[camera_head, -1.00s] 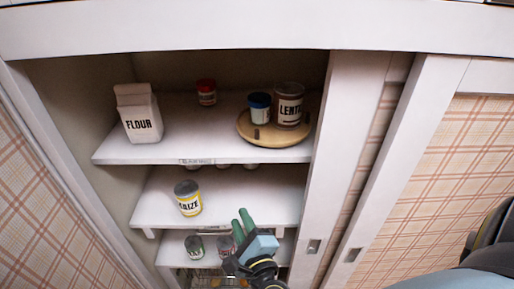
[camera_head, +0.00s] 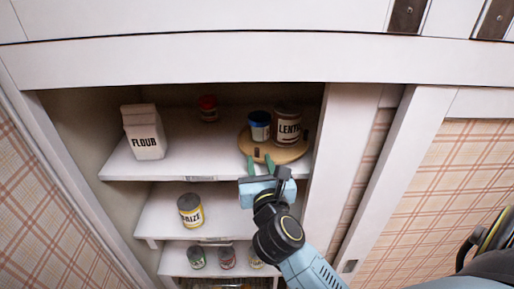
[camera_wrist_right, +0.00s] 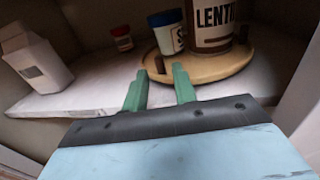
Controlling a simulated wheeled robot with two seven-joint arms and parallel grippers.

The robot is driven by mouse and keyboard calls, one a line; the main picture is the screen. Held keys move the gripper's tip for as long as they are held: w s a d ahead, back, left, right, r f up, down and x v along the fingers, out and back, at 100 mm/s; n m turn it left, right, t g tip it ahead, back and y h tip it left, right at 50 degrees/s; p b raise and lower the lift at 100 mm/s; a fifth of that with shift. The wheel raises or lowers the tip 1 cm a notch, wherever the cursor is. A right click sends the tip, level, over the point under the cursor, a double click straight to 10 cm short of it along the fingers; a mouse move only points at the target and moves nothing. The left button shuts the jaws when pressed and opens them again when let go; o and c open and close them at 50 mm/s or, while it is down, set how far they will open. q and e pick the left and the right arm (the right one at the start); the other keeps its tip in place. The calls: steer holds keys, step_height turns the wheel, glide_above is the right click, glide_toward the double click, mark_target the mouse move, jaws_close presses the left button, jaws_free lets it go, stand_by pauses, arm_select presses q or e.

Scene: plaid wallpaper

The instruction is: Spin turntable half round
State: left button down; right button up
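The turntable (camera_head: 292,154) is a round tan wooden disc on the right of the top shelf. It carries a lentil jar (camera_head: 288,125) and a blue-lidded jar (camera_head: 259,126). A small dark brown peg stands at its front edge, with another brown piece at its right. The turntable also shows in the right wrist view (camera_wrist_right: 222,70). My right gripper (camera_head: 259,162) is at the front edge of the top shelf, just in front of the turntable. Its green fingers are apart with nothing between them; whether they touch the disc is unclear. My left gripper is not in view.
A flour carton (camera_head: 145,134) stands at the left of the top shelf (camera_head: 190,165), with a red-lidded jar (camera_head: 208,108) behind. A maize tin (camera_head: 190,211) is on the middle shelf. Sliding door edges (camera_head: 345,150) bound the opening on the right.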

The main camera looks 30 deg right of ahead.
mark_target(257, 154)
steer(key=shift+x, duration=2.3)
jaws_close()
